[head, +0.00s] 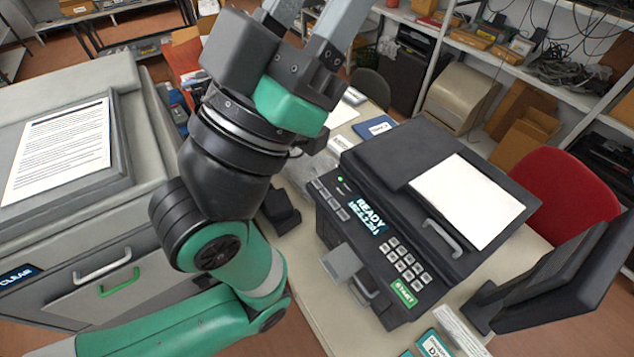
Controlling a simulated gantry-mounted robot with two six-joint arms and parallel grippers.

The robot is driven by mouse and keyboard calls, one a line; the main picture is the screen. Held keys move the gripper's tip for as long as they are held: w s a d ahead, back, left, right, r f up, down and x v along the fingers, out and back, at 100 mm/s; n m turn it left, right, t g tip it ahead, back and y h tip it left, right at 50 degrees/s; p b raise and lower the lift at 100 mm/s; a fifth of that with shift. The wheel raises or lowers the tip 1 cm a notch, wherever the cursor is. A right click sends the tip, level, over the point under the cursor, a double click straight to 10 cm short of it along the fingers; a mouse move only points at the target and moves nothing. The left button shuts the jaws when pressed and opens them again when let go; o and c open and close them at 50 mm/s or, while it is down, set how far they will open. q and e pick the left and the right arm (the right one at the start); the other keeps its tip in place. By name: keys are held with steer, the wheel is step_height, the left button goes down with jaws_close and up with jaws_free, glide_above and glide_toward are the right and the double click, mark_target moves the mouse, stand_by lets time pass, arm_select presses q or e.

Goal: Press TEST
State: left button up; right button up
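A dark grey office printer (392,180) stands on a pale table at centre right. Its front panel has a lit display (368,212) with READY on its top line, a grey keypad (408,262), and a green button (404,292) whose small label I cannot read surely. A column of grey keys (332,202) sits left of the display. I cannot make out a button marked TEST. My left gripper (318,14) is raised at the top centre, up and left of the printer and touching nothing visible. Its two fingers stand apart; their tips are cut off. My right gripper is not in view.
A large grey machine (60,240) with a printed sheet (62,147) on top, and a CLEAR display (18,276), stands left. A dark monitor-like object (560,275) stands close to the printer's right. Shelves (500,60) and a red chair (570,190) lie behind.

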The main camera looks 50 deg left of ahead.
arm_select(q)
jaws_close()
stand_by(1.5)
